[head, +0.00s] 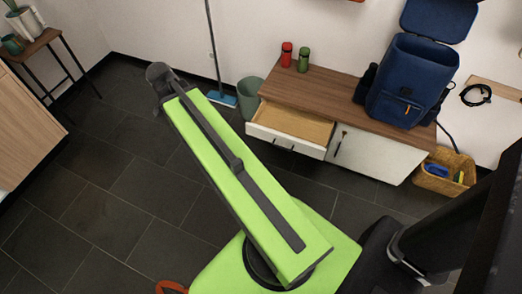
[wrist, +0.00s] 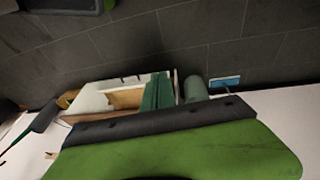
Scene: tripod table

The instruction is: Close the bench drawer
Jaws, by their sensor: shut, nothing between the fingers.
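The bench drawer (head: 276,140) has a white front with a dark handle and stands open. Its empty light-wood inside shows. It is on the left half of the low bench (head: 330,100), which has a brown wood top. In the wrist view the open drawer (wrist: 125,98) appears upside down and partly covered. My gripper (head: 158,73) is at the far end of my green arm, left of the drawer in the picture and well apart from it. It is shut and empty; its fingertips are hard to make out.
A green bin (head: 250,92) stands at the bench's left end, beside a blue mop (head: 221,98). Red (head: 286,54) and green (head: 303,60) containers and a blue backpack (head: 400,80) stand on the bench. A basket (head: 440,180) is at right. Tiled floor before the drawer is clear.

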